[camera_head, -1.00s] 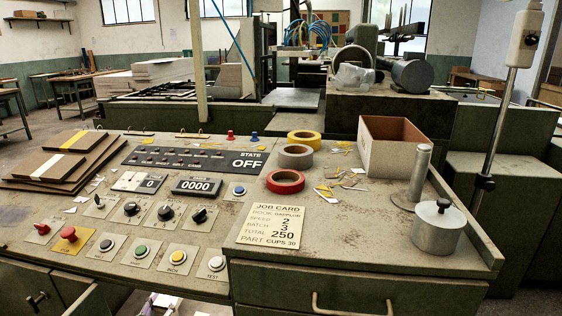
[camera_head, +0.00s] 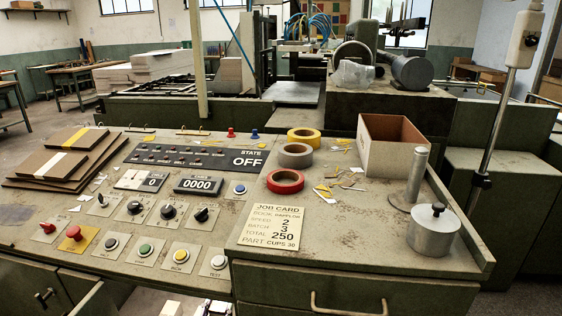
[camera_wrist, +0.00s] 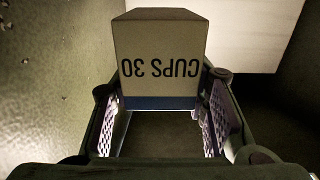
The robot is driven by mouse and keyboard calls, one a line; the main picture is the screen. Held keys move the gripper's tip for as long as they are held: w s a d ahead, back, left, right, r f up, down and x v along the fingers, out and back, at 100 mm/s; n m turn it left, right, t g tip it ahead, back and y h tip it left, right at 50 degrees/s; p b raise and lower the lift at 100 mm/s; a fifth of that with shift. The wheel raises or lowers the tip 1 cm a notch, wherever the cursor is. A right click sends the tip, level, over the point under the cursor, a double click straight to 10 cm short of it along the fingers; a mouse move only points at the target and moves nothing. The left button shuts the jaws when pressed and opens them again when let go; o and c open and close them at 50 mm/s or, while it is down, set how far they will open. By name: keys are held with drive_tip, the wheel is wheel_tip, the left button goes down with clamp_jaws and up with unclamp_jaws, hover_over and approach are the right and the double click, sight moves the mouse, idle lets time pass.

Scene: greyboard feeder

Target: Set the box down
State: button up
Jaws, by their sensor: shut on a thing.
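In the wrist view a small grey-tan box (camera_wrist: 160,42) marked "CUPS 30", printed upside down in the picture, sits between the fingers of my gripper (camera_wrist: 162,104). A dark blue band runs along its near edge. The two fingers close on its left and right sides. My gripper and this box cannot be made out in the head view. What lies directly under the box is hidden.
The grey console (camera_head: 335,225) carries an open cardboard box (camera_head: 390,150), tape rolls (camera_head: 286,181), a job card (camera_head: 272,227), paper scraps and a metal weight (camera_head: 433,231). Brown boards (camera_head: 50,165) lie at its left. A pale panel (camera_wrist: 255,35) shows beside the held box.

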drive_tip(key=d+f+b, duration=0.1)
drive_tip(key=f, duration=0.2)
drive_tip(key=f+b, duration=0.1)
drive_tip(key=f, duration=0.3)
drive_tip(key=d+f+b, duration=0.1)
drive_tip(key=f+b, duration=0.1)
drive_tip(key=f, duration=0.2)
drive_tip(key=shift+s+d+f, duration=0.2)
drive_tip(key=shift+d, duration=0.1)
drive_tip(key=s, duration=0.6)
drive_tip(key=s+a, duration=0.1)
drive_tip(key=s, duration=0.3)
drive_tip(key=shift+s+f, duration=0.1)
drive_tip(key=shift+f, duration=0.05)
drive_tip(key=shift+c, duration=0.6)
drive_tip(key=a+r+n+t+y, duration=0.1)
drive_tip(key=a+r+y, duration=0.1)
drive_tip(key=a+r, duration=0.2)
drive_tip(key=shift+w+a+r, duration=0.2)
drive_tip(key=shift+w+r, duration=0.15)
drive_tip(key=shift+r, duration=0.4)
